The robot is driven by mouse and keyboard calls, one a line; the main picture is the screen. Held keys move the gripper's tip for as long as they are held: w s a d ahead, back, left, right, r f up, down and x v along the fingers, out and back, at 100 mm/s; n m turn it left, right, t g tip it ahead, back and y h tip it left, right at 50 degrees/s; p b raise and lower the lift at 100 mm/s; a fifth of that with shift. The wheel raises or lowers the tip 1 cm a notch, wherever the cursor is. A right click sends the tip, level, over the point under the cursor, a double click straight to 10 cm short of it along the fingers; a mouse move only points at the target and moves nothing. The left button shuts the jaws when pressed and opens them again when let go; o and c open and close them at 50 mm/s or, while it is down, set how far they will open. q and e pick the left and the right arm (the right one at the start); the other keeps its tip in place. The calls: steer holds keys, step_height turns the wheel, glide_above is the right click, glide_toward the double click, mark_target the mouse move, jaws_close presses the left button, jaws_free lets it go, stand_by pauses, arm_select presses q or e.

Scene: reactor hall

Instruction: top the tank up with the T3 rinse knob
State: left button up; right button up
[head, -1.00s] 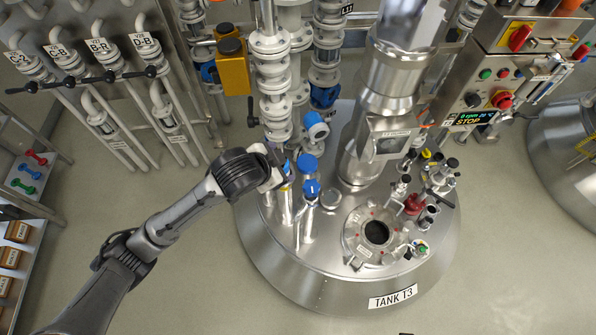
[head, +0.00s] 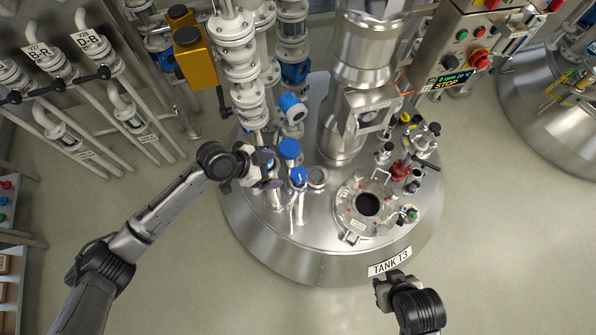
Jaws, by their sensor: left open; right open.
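Tank T3 (head: 290,258) is a round steel vessel with its name plate (head: 390,261) on the front rim. On the left of its lid stand a larger blue knob (head: 289,149) and a smaller blue knob (head: 298,176) on upright pipes. Which is the rinse knob I cannot read. My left gripper (head: 264,166) is open, just left of the blue knobs, over a pipe with a purplish top (head: 275,184); whether it touches anything is unclear. My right gripper (head: 382,288) is open and empty in front of the tank, by the name plate.
The lid has an open round port (head: 369,204) and several small valves on the right, one with a red body (head: 401,169). Tall white flanged pipes (head: 236,60) rise behind my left gripper. Floor in front is clear.

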mark_target(298, 174)
arm_select(q)
steer(key=x, duration=1.1)
steer(key=shift+d, duration=0.1)
steer(key=shift+c, duration=0.2)
